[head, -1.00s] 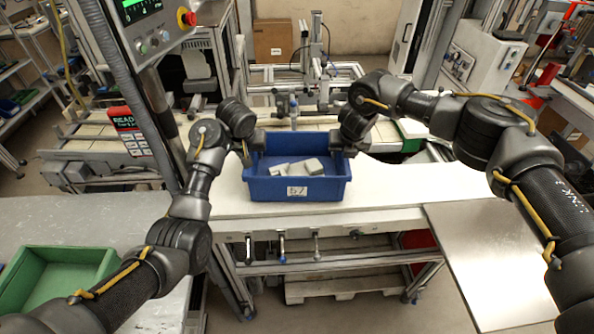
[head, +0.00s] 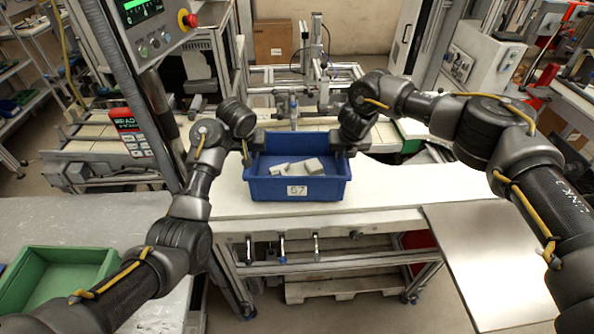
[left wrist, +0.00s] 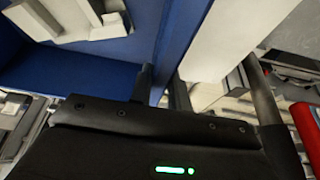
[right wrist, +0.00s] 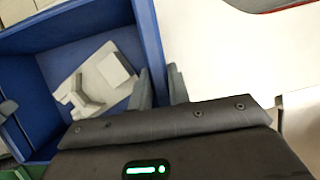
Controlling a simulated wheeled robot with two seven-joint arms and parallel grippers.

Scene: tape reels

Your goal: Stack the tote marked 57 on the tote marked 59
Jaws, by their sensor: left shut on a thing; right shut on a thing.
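The blue tote with a white label that reads as 57 (head: 270,187) is over the white worktop in the middle of the head view. It holds several pale grey blocks (head: 314,167). My left gripper (head: 247,148) is shut on its left wall, and my right gripper (head: 344,147) is shut on its right wall. In the left wrist view the blue wall (left wrist: 182,35) runs between the fingers. In the right wrist view the wall (right wrist: 149,40) does too. I cannot tell whether the tote touches the worktop. No label marked 59 shows in any view.
The white worktop (head: 400,185) is clear to the right of the tote. A green tote (head: 60,275) stands on a grey table at lower left, its label not visible. A metal sheet-topped table (head: 490,255) is at lower right. A control panel post (head: 160,125) stands near my left arm.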

